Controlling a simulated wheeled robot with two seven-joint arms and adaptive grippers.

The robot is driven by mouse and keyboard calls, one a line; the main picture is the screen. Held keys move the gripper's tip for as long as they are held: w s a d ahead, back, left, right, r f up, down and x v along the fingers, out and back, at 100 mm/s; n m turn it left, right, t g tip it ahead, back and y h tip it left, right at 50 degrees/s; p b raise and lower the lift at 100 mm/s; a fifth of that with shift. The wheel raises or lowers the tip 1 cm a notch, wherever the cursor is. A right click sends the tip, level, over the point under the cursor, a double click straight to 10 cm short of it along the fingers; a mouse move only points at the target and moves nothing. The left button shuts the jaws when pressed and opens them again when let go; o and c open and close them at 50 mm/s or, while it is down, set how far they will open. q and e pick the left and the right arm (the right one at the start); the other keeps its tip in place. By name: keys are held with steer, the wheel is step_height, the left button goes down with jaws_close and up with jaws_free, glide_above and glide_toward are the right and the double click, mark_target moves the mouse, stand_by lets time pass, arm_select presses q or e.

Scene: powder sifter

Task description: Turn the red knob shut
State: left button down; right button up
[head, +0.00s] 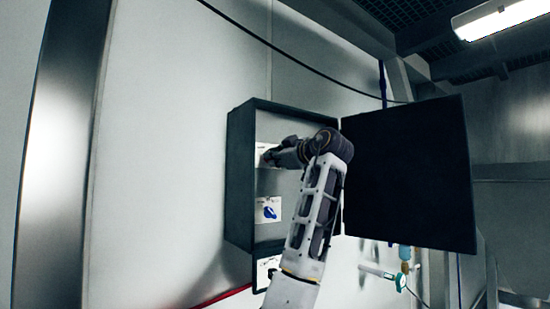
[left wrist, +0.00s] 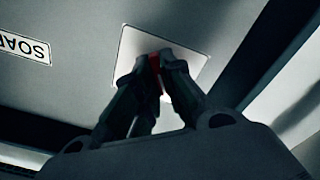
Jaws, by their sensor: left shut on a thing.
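The red knob (left wrist: 155,66) shows as a small red strip between my left gripper's fingertips in the left wrist view, in front of a pale square plate (left wrist: 188,47). My left gripper (left wrist: 158,62) is shut on the knob, and its fingers hide most of it. In the head view my left gripper (head: 270,155) reaches into an open dark wall box (head: 239,180), at a white plate in its upper part. The knob cannot be made out there. How far the knob is turned cannot be told. My right gripper is in neither view.
The box's black door (head: 408,175) stands open to the right, close beside my left arm. A lower plate with a blue handle (head: 268,210) sits in the same box. Pipes with a valve (head: 402,281) are at the lower right.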

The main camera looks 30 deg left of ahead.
arm_select(q)
steer(key=shift+f+n, duration=0.1)
steer(key=shift+n, duration=0.7)
steer(key=c, duration=1.5)
jaws_free()
steer(key=v, duration=1.2)
steer(key=shift+w, duration=0.1)
